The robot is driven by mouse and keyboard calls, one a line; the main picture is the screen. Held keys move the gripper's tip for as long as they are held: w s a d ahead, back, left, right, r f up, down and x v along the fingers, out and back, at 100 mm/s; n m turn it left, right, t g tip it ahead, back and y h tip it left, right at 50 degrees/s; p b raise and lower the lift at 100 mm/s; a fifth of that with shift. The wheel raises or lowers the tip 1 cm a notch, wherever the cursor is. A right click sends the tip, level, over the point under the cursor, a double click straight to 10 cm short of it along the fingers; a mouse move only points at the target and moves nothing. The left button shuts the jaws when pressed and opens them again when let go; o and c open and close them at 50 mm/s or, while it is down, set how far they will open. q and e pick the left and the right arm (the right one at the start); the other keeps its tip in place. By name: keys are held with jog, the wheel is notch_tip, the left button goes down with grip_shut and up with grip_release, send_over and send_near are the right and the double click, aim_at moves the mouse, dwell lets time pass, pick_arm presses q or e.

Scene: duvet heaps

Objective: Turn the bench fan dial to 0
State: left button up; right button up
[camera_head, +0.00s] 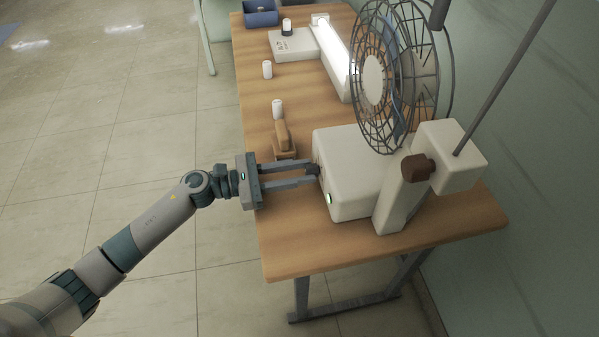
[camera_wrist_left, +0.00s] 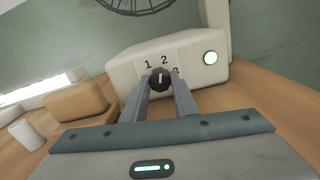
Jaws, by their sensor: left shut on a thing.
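The bench fan (camera_head: 374,80) stands on the wooden table, its cream base box (camera_head: 345,165) facing my left arm. A small dark dial (camera_wrist_left: 160,76) is on the front of the base, with the figures 1 and 2 above it and part of a 3 at its right. Its pale pointer mark points roughly upward, near the 2. No 0 is visible. My left gripper (camera_head: 314,172) is shut on the dial, one finger on each side. My right gripper is out of view.
A brown wooden block-like object (camera_head: 284,139) lies close beside my left fingers. Small white cylinders (camera_head: 267,69), a lit tube lamp (camera_head: 333,62) and a blue bin (camera_head: 261,13) are farther back on the table (camera_head: 292,258). The near table corner is bare.

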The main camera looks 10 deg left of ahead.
pick_arm(q)
jog(key=n, duration=0.3)
jog(key=shift+n, duration=1)
jog(key=o, duration=1.1)
jog(key=shift+c, duration=0.2)
jog(key=shift+b+v, duration=0.35)
jog(key=shift+v, duration=0.4)
jog(key=shift+s+a+f, duration=0.1)
jog(key=shift+a+f, duration=0.05)
jog(key=shift+a, duration=0.4)
jog(key=b+v, duration=0.4)
jog(key=v, duration=1)
jog(key=shift+s+a+r+b, duration=0.15)
jog(key=shift+a+r+b, duration=0.05)
jog(key=shift+a+b, duration=0.2)
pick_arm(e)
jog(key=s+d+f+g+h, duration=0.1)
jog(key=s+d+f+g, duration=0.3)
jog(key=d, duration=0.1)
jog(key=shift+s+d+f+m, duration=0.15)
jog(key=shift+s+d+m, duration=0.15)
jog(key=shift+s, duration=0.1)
